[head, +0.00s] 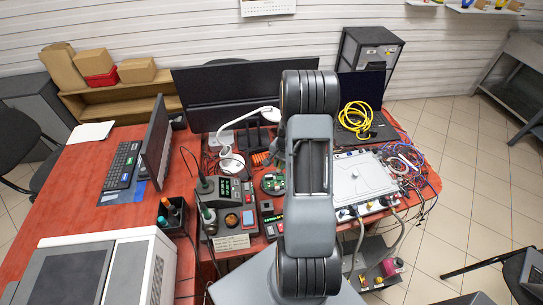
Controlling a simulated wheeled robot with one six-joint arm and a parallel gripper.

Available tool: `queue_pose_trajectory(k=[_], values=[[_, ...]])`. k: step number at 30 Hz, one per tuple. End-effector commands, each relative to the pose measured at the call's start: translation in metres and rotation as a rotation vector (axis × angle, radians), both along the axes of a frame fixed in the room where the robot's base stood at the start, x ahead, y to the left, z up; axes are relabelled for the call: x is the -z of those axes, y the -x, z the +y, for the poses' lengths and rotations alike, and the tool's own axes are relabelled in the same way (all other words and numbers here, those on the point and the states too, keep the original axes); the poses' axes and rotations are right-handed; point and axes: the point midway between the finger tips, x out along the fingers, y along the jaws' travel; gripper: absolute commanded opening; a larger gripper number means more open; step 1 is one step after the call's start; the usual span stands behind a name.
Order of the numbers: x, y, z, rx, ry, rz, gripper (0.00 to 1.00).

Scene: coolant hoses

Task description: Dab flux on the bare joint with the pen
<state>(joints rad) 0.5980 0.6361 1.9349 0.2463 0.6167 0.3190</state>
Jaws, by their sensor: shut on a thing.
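My arm rises through the middle of the head view and covers part of the bench. My gripper is hidden behind my arm, so I cannot see its jaws or anything in them. A small green circuit board (273,184) lies on the red bench just left of my arm. The bare joint is too small to make out. I cannot pick out the flux pen. A dark holder (172,228) with an orange-capped and a teal-capped item stands at the bench's left front.
Soldering-station units (232,192) with corded tools stand left of my arm. A white lamp (231,160) stands behind them. A silver box (362,180) with cables is to the right, and a yellow cable coil (356,118) lies behind it. A large printer-like machine (95,270) fills the lower left.

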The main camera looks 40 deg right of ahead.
Motion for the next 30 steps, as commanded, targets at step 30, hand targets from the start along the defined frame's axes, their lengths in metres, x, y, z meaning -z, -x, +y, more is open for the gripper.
queue_pose_trajectory(k=[30], values=[[0.068,0.0,0.0,-0.001,-0.002,-0.002,0.0]])
